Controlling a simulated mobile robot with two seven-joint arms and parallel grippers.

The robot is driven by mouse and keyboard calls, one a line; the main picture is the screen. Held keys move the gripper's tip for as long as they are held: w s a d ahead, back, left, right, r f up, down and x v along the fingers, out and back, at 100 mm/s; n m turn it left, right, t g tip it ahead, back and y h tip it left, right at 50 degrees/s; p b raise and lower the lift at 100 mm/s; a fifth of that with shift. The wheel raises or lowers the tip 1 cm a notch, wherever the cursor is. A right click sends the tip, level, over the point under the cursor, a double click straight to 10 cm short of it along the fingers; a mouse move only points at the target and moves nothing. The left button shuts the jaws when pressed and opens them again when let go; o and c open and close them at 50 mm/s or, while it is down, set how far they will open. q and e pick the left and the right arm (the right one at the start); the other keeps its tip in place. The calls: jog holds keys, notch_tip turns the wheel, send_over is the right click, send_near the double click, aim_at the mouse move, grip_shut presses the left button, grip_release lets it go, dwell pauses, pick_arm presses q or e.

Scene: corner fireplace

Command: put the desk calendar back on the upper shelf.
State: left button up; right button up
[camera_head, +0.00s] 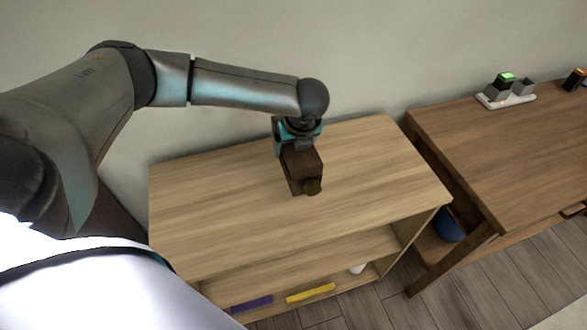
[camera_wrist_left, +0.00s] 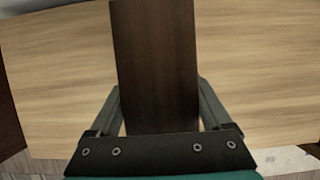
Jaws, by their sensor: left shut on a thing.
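My left gripper (camera_head: 298,150) reaches down from the left over the top board of a light wooden shelf unit (camera_head: 220,215). It is shut on a dark brown, block-shaped wooden thing, which I take to be the desk calendar (camera_head: 303,174). In the left wrist view the desk calendar (camera_wrist_left: 155,60) runs as a dark band between the two fingers. Its lower end is at the top board or just above it; I cannot tell if they touch. No calendar page or print shows. My right gripper is out of view.
A purple bar (camera_head: 252,303), a yellow bar (camera_head: 310,292) and a white item (camera_head: 357,268) lie in the lower part of the unit. The top board is otherwise clear.

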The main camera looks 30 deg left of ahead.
pick_arm(q)
notch_tip(320, 180, down, 6)
jog(key=shift+f+b, duration=0.1)
jog(key=shift+b, duration=0.75)
jog(key=shift+f, duration=0.25)
jog(key=shift+f, duration=0.1)
jog(key=o, duration=1.4)
